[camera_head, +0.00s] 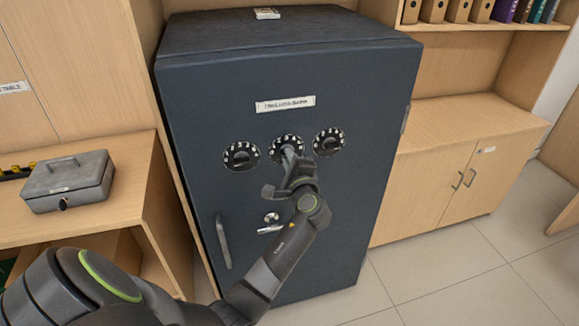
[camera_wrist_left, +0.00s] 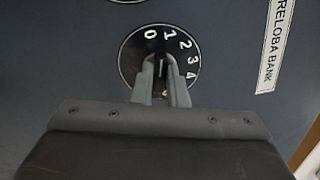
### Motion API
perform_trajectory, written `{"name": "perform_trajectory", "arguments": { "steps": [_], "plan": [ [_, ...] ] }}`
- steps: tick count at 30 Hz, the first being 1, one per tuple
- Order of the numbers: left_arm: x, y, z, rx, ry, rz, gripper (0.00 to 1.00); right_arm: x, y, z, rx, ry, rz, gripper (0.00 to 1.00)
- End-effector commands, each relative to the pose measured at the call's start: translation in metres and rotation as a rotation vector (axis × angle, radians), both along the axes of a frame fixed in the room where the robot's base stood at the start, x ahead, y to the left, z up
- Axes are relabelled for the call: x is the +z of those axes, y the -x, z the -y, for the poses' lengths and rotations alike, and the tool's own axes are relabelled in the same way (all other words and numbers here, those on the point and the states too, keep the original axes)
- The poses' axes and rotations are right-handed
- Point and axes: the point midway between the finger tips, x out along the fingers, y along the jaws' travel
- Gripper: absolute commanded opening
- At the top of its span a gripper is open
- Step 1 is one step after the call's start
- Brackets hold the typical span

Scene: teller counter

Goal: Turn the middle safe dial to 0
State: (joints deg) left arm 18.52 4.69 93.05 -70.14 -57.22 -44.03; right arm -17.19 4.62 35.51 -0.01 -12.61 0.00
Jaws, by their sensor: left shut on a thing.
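The dark blue safe (camera_head: 225,105) stands upright with three black dials in a row on its front. The middle dial (camera_head: 275,147) is partly covered by my left gripper (camera_head: 290,154). In the left wrist view the middle dial (camera_wrist_left: 133,55) shows white numbers 0 to 4 along its upper and right rim. The fingers of my left gripper (camera_wrist_left: 161,85) are shut on its knob, one on each side. A short pale mark shows on the knob between the fingers; its exact number is hard to tell. My right gripper is not in view.
The left dial (camera_head: 241,156) and right dial (camera_head: 328,142) sit close beside the gripper. Below are a small silver handle (camera_head: 270,224) and a long pull handle (camera_head: 223,242). A grey cash box (camera_head: 68,182) lies on the wooden counter at left. Tiled floor is clear at right.

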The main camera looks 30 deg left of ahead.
Motion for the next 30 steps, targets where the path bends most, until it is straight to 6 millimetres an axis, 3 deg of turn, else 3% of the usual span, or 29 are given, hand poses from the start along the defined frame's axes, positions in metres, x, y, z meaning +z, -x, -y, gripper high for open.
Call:
{"name": "perform_trajectory", "arguments": {
  "steps": [3, 12, 30],
  "plan": [
    [-0.004, 0.0, 0.0, 0.0, 0.061, 0.075, 0.0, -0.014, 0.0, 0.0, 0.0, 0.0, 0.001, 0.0],
    [-0.002, 0.0, -0.001, -0.001, 0.174, 0.207, 0.0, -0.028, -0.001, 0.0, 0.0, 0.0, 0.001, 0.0],
    [0.0, 0.0, -0.001, 0.0, 0.224, 0.265, 0.0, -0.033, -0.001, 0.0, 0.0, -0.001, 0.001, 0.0]
  ]
}}
